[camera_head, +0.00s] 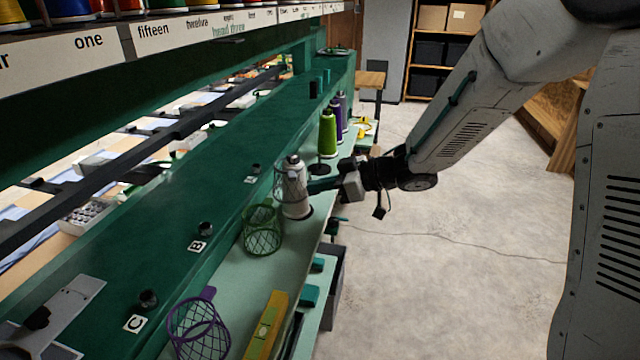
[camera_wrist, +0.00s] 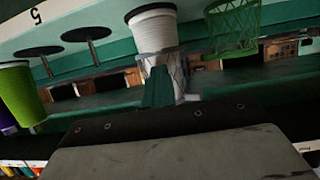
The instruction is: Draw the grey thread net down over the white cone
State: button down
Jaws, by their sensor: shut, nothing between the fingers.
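The white cone (camera_head: 296,198) stands upright on the pale green shelf in the head view. In the wrist view the white cone (camera_wrist: 152,27) appears upside down, its wide base at the top. The thin grey net (camera_head: 281,180) sits around the cone's upper part. In the wrist view the grey net (camera_wrist: 177,68) surrounds the narrow end, and the wider lower part is bare. My gripper (camera_head: 314,186) is shut and empty, right beside the cone and net; its fingers (camera_wrist: 158,88) overlap the net in the wrist view. Whether they touch it I cannot tell.
A green net (camera_head: 262,231) and a purple net (camera_head: 199,328) stand nearer on the shelf. A green cone (camera_head: 327,134) and purple cones stand beyond. A yellow-green box (camera_head: 266,324) lies at the near edge. The floor on the right is clear.

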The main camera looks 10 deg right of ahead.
jog(key=shift+s+d, duration=0.15)
jog(key=shift+d, duration=0.4)
dwell(0.4)
jog(key=c, duration=1.7)
grip_release()
